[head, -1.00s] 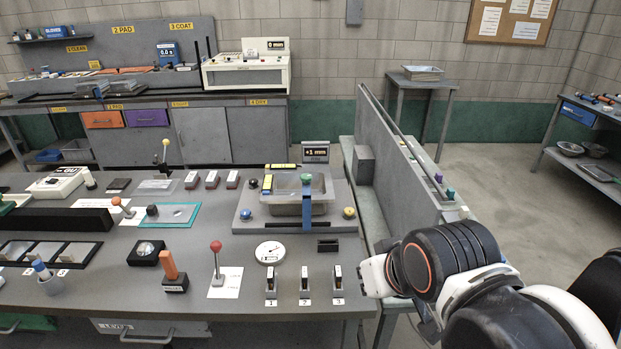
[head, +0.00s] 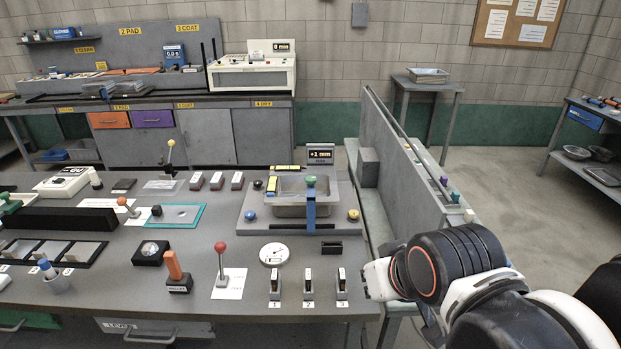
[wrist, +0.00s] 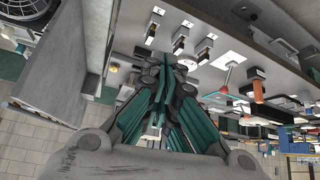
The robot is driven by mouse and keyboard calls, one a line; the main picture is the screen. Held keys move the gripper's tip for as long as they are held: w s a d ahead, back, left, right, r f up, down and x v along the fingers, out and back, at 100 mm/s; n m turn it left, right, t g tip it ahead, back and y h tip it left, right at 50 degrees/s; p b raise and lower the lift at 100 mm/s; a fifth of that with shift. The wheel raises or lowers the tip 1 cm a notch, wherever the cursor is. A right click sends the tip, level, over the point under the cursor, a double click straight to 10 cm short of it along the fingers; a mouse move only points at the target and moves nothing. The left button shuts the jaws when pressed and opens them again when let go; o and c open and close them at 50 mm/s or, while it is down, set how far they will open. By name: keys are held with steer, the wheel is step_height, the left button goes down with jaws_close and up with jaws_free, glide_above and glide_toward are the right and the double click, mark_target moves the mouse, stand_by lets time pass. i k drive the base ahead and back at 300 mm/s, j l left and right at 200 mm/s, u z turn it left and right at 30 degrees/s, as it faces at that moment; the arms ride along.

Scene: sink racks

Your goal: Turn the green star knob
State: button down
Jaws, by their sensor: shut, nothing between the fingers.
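A green knob (head: 310,181) stands at the far end of a blue bar (head: 310,210) across a grey metal tray (head: 286,211) on the workbench. It is too small to tell whether it is star-shaped. Another small green knob (head: 456,197) sits on the sloping rail at the right. My gripper (wrist: 158,68) is shut and empty in the wrist view, pointing toward the bench's front edge. In the head view my wrist is right of the numbered switches, in front of and below the tray, apart from both green knobs. The fingers are mostly hidden there.
Blue (head: 250,215) and yellow (head: 353,214) knobs sit at the tray fixture's front corners. Three numbered switches (head: 308,286), a dial (head: 274,254) and a red-ball lever (head: 220,262) stand in front. A grey upright panel (head: 400,150) borders the bench's right side.

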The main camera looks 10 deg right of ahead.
mark_target(309, 180)
steer(key=i+j, duration=0.3)
steer(key=i, duration=0.15)
steer(key=i+j+u, duration=0.1)
steer(key=i+j, duration=0.2)
steer(key=i, duration=0.1)
